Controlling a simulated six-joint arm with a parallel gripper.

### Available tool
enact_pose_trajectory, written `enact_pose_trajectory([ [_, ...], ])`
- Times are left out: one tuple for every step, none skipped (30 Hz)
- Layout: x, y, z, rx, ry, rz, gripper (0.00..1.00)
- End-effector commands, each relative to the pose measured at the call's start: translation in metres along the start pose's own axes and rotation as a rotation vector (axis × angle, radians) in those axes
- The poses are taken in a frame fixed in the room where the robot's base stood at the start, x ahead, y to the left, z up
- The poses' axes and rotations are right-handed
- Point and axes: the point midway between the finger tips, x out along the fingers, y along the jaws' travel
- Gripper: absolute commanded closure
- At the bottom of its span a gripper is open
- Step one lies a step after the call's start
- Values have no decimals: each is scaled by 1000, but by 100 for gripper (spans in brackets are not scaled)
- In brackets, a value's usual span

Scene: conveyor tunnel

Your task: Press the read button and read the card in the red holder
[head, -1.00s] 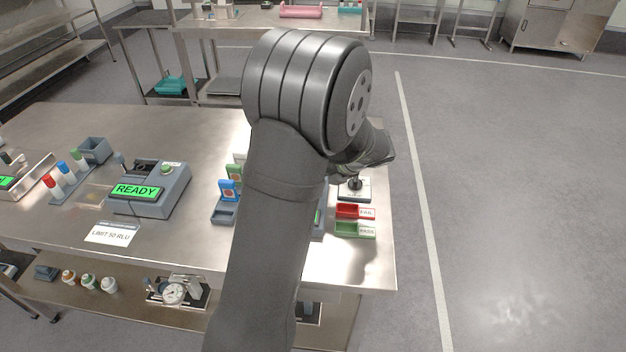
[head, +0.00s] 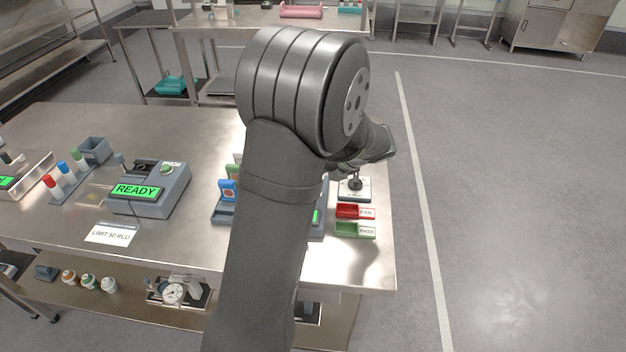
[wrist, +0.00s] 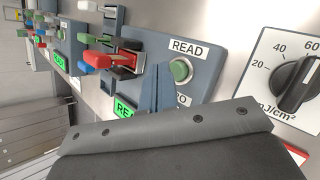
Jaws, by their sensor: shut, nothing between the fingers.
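In the wrist view the grey-blue reader has a READ label (wrist: 187,47) above a round green read button (wrist: 180,70). A red holder (wrist: 128,60) sits on the reader left of the button, with a red block-like piece (wrist: 97,60) at its left end; I cannot make out a card clearly. My gripper (wrist: 164,86) is shut and empty, its blue-grey fingertips just left of the button; I cannot tell whether they touch it. The reader's green screen (wrist: 124,107) is partly covered by my gripper. In the head view my arm hides the gripper and most of this reader.
A dial unit (wrist: 295,82) stands right of the reader. In the head view a red FAIL tray (head: 347,211) and a green PASS tray (head: 345,229) lie near the table's right edge.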

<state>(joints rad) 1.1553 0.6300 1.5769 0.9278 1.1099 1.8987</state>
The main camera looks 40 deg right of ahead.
Motion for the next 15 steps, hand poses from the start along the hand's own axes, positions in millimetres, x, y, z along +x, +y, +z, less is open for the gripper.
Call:
enact_pose_trajectory([
  [-1, 1, 1, -1, 0, 0, 100],
  [-2, 1, 1, -1, 0, 0, 100],
  [-2, 1, 1, 0, 0, 0, 100],
  [-2, 1, 1, 0, 0, 0, 100],
  [-2, 1, 1, 0, 0, 0, 100],
  [-2, 1, 1, 0, 0, 0, 100],
  [-2, 1, 1, 0, 0, 0, 100],
  [-2, 1, 1, 0, 0, 0, 100],
  [-2, 1, 1, 0, 0, -1, 100],
  [-2, 1, 1, 0, 0, -1, 100],
  [-2, 1, 2, -1, 0, -1, 100],
  [-3, 2, 2, -1, 0, -1, 100],
  [-4, 2, 3, -1, 0, -1, 100],
  [-5, 3, 4, -2, -1, -1, 100],
  [-7, 5, 5, -2, -1, -2, 100],
])
